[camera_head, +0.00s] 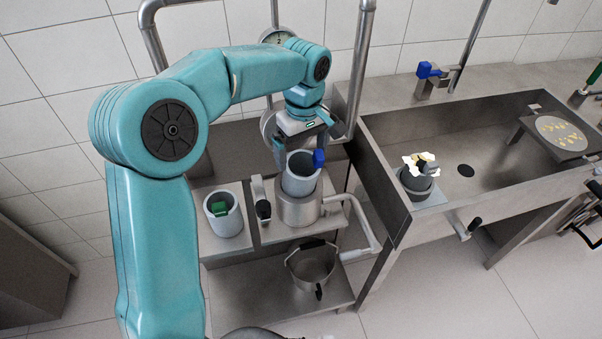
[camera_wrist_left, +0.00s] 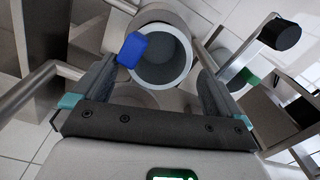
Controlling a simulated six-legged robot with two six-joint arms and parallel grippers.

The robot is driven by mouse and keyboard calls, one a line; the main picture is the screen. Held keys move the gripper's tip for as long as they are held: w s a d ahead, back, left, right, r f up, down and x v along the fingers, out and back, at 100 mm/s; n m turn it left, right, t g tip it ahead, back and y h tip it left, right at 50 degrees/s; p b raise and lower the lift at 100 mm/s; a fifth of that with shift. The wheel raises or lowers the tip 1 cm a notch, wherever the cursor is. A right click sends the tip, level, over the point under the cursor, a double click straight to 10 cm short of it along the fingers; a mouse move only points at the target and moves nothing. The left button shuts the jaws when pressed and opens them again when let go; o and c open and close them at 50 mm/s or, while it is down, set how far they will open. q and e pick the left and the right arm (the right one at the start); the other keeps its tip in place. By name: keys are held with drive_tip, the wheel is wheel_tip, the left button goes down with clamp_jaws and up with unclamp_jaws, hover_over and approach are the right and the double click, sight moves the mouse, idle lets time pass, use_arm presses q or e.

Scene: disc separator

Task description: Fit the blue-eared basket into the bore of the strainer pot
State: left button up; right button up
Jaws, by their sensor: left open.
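The blue-eared basket (camera_head: 297,184) is a grey cup with a blue ear on its rim. It stands upright, or nearly so, at the top of the metal strainer pot (camera_head: 298,212), with much of its wall showing above the pot. How deep it sits in the bore is hidden. My left gripper (camera_head: 304,148) is open just behind and above the basket. In the left wrist view the basket (camera_wrist_left: 163,78) has its open mouth between and beyond the two fingers, the blue ear close to the left finger. My right gripper is in neither view.
A similar cup with a green ear (camera_head: 222,214) stands left of the pot. A black-knobbed lever (camera_head: 262,208) is between them. A pipe leaves the pot on the right. A metal pan (camera_head: 311,266) sits on the lower shelf. The sink (camera_head: 465,150) is at right.

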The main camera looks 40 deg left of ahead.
sight(303, 165)
use_arm(q)
wheel_tip(303, 165, down, 4)
drive_tip(key=shift+w+f, duration=0.15)
drive_tip(key=shift+f, duration=0.5)
drive_tip(key=c, duration=0.9)
drive_tip(key=shift+r, duration=0.1)
